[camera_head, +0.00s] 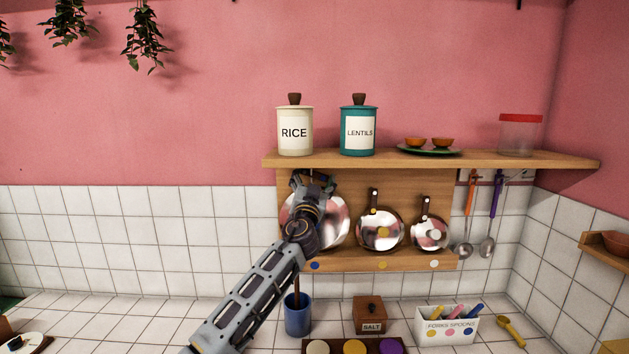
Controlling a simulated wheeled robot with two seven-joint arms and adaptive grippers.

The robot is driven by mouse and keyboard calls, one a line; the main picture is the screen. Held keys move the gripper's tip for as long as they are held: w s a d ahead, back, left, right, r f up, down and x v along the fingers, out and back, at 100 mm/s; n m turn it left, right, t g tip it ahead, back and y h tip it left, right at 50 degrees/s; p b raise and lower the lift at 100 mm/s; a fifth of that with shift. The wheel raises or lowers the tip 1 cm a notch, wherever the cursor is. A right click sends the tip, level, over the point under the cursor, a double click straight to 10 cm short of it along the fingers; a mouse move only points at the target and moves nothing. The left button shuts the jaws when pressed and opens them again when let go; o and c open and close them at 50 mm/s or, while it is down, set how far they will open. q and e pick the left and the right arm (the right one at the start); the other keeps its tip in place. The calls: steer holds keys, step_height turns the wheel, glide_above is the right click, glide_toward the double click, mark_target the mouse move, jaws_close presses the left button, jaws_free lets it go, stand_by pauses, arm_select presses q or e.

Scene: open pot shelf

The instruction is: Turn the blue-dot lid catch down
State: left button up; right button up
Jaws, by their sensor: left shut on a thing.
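The large shiny lid (336,222) stands against the wooden back panel, above the blue dot (315,265) on the ledge. My left arm covers its middle. My left gripper (312,181) is at the top of this lid, just under the shelf. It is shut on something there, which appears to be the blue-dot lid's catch. The catch itself is hidden by the gripper, so its angle cannot be told. My right gripper is not in view.
Two smaller lids, yellow-dot (365,232) and white-dot (426,241), stand to the right. The shelf (400,160) above holds the rice canister (294,132), lentils canister (359,132), bowls and a jar. A blue cup (298,318) and salt box (370,313) stand below.

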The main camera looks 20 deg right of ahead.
arm_select(q)
steer(key=shift+w+a+f+m+g+h+p, duration=0.1)
steer(key=shift+m+g+h+p, duration=0.25)
steer(key=shift+m, duration=0.35)
steer(key=shift+s+a+f+m+g+h+p, duration=0.1)
steer(key=shift+f+m+p, duration=0.05)
steer(key=shift+m+p, duration=0.45)
steer(key=shift+w+a+f+m+g+h+p, duration=0.1)
steer(key=shift+m+g+h+p, duration=0.2)
steer(key=shift+m, duration=0.5)
steer(key=shift+f, duration=0.1)
steer(key=o, duration=1.5)
steer(key=shift+c, duration=0.2)
steer(key=v, duration=1.2)
